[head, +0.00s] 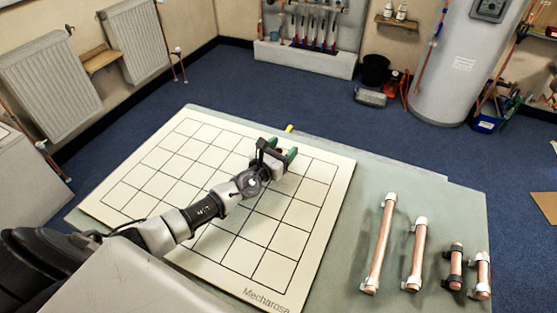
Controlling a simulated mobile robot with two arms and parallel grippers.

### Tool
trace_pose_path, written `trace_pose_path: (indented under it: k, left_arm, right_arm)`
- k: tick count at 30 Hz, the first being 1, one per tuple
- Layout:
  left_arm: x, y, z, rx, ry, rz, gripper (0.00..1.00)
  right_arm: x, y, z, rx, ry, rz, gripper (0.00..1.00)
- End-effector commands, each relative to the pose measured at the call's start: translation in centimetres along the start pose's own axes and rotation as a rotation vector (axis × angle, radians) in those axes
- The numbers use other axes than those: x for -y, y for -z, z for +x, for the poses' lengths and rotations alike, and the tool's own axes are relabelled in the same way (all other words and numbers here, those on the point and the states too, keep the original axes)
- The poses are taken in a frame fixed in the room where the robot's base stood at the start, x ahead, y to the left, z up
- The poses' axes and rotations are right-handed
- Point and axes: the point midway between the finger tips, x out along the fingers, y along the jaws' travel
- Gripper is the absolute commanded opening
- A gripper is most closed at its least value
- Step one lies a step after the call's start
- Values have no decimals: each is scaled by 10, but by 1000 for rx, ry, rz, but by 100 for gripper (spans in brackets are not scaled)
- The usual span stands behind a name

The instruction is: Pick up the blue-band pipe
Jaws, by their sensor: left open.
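My left gripper (281,149) reaches over the far right part of the white gridded board (150,187). Its green-tipped fingers are apart, and a small reddish spot shows between them, too small to make out. No blue band can be told on any pipe in view. Four copper pipes lie apart from the gripper on the right of the table: a long one (381,247), a medium one (416,257), a short one with dark bands (456,266) and another short one with pale ends (482,275). My right gripper is not in view.
A small yellow thing (289,128) shows just beyond the gripper, partly hidden. The grey-green table (419,187) has clear room between board and pipes. A cylinder tank (462,62), black bucket (375,70) and radiators (50,85) stand beyond on the blue floor or walls.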

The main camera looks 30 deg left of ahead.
Motion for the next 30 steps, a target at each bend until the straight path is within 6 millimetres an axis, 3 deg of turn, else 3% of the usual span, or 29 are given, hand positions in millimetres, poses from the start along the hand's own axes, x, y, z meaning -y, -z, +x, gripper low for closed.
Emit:
trace_pose_path:
  k: [7, 19, 30]
  left_arm:
    - [0, 0, 2, -1, 1, 1, 60]
    - [0, 0, 2, 0, 0, 1, 3]
    - [0, -9, 2, 0, -1, -1, 2]
  right_arm:
    - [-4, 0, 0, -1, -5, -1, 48]
    - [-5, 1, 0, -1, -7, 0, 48]
    - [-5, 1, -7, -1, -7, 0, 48]
